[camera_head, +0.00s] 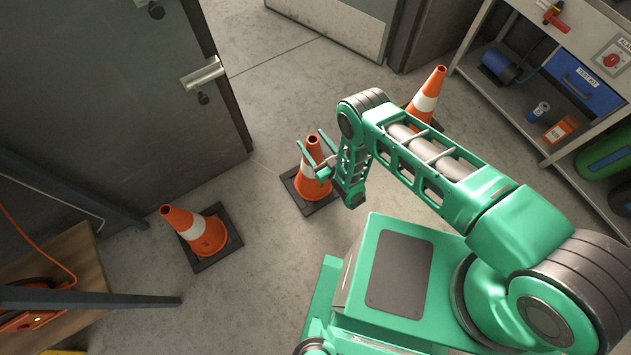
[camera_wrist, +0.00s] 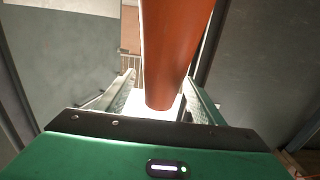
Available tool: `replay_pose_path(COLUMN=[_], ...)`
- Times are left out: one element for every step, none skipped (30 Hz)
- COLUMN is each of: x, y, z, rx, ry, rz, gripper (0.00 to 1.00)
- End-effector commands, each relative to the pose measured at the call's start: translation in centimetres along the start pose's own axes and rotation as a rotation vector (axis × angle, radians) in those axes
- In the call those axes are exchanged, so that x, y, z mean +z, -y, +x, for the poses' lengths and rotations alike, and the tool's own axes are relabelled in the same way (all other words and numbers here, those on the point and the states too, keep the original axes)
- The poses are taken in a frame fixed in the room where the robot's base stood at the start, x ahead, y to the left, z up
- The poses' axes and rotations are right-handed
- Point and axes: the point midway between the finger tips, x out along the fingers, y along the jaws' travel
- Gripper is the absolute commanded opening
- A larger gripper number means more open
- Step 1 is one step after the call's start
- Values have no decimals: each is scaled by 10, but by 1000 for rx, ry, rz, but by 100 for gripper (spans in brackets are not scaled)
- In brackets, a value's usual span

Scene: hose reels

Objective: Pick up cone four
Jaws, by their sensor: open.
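Three orange cones with white bands and dark square bases are in the head view. I cannot read a number on any, so I cannot tell which is cone four. The middle cone (camera_head: 313,184) stands upright on the floor. My gripper (camera_head: 309,139) is open at its upper part, with a finger on each side. In the wrist view, the orange top of this cone (camera_wrist: 172,50) lies between the two open fingers (camera_wrist: 161,76); I cannot tell whether they touch it. Another cone (camera_head: 195,230) stands at left, and a third cone (camera_head: 427,95) stands behind my arm, partly hidden.
A grey door (camera_head: 120,90) with a handle is at upper left. A shelf unit (camera_head: 500,100) with a blue box (camera_head: 583,84) is at right. A wooden surface (camera_head: 75,262) and dark bars are at lower left. The floor between the cones is clear.

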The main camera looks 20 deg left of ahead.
Motion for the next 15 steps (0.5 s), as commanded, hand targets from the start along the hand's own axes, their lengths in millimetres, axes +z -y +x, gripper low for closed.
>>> replay_pose_path(x=[-1, -1, -1, -1, -1, -1, -1, -1, -1, -1, -1, -1, -1, -1, -1], y=[2, 2, 3, 3, 3, 2, 2, 2, 2, 2, 2, 2, 2, 2, 2], z=[8, 13, 18, 22, 26, 30, 33, 35, 37, 38, 39, 39, 39, 39, 39], rx=[-1, -1, -1, -1, -1, 0, 0, 0, 1, 1, 1, 1, 1, 1, 1], ry=[-3, -3, -3, -2, -3, -2, -1, -1, -1, -1, 0, 0, 0, 0, 0], rz=[0, 0, -1, -1, -1, -1, 0, 0, 0, 0, 0, 0, 0, 0, 0], gripper=[62, 62, 62, 62, 62, 62, 62, 62, 62, 62, 62, 62, 62, 62, 62])
